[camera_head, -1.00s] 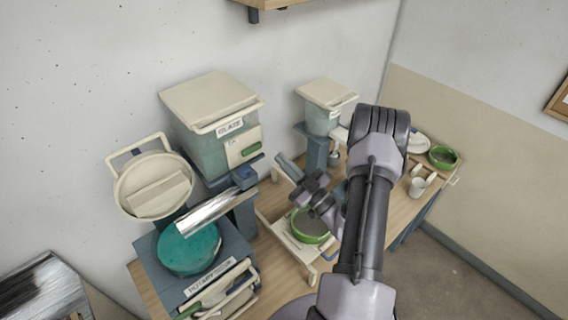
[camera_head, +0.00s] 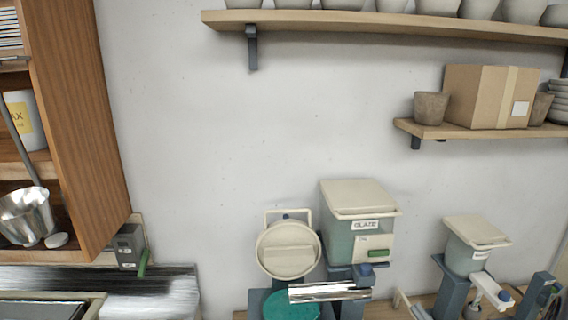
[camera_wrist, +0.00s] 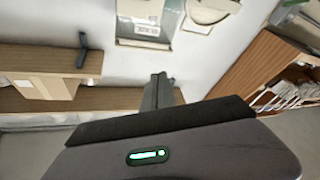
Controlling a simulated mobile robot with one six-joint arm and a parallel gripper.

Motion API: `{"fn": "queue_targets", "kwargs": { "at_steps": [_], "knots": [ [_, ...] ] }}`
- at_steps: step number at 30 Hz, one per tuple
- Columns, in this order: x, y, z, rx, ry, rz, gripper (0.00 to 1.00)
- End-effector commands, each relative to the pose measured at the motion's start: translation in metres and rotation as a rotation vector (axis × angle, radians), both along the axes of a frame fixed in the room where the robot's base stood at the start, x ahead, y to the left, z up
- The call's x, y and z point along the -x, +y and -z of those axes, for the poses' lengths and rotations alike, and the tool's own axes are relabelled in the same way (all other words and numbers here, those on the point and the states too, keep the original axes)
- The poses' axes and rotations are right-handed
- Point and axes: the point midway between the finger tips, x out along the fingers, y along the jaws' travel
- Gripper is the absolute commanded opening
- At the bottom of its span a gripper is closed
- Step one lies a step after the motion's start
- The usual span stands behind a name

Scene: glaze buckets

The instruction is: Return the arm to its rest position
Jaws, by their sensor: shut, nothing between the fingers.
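My gripper (camera_wrist: 158,92) shows in the wrist view as two grey fingers close together, shut and empty. They stick out past the dark wrist housing with a green light. In the wrist view the room appears upside down, with a pale bucket (camera_wrist: 146,30) beyond the fingers and apart from them. In the head view the large glaze bucket (camera_head: 358,245) stands on a blue-grey stand at the lower middle. A smaller lidded bucket (camera_head: 466,258) stands to its right. I cannot clearly make out my arm in the head view.
A round cream lid (camera_head: 288,250) stands open above a teal-filled bucket (camera_head: 291,306). A long wall shelf (camera_head: 400,26) and a shorter shelf (camera_head: 480,131) with a cardboard box (camera_head: 490,97) jut out above. A wooden cabinet (camera_head: 85,120) stands at left. The wall between is clear.

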Motion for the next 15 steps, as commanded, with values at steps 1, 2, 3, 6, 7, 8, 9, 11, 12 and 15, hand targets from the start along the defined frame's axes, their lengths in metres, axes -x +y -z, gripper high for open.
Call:
{"fn": "queue_targets", "kwargs": {
  "at_steps": [1, 2, 3, 6, 7, 8, 9, 11, 12, 15],
  "knots": [
    [-0.003, 0.018, 0.003, 0.079, -0.021, -0.045, 0.00],
    [-0.004, 0.030, 0.001, 0.133, -0.037, -0.075, 0.00],
    [-0.005, 0.046, -0.002, 0.209, -0.061, -0.114, 0.00],
    [-0.002, 0.091, -0.005, 0.417, -0.138, -0.224, 0.00],
    [0.001, 0.105, -0.005, 0.486, -0.169, -0.258, 0.00],
    [0.004, 0.121, -0.005, 0.558, -0.203, -0.295, 0.00],
    [0.011, 0.142, -0.003, 0.661, -0.257, -0.348, 0.00],
    [0.024, 0.175, 0.004, 0.836, -0.362, -0.436, 0.00],
    [0.037, 0.200, 0.012, 0.970, -0.453, -0.503, 0.00],
    [0.087, 0.261, 0.051, 1.384, -0.815, -0.703, 0.00]
  ]
}}
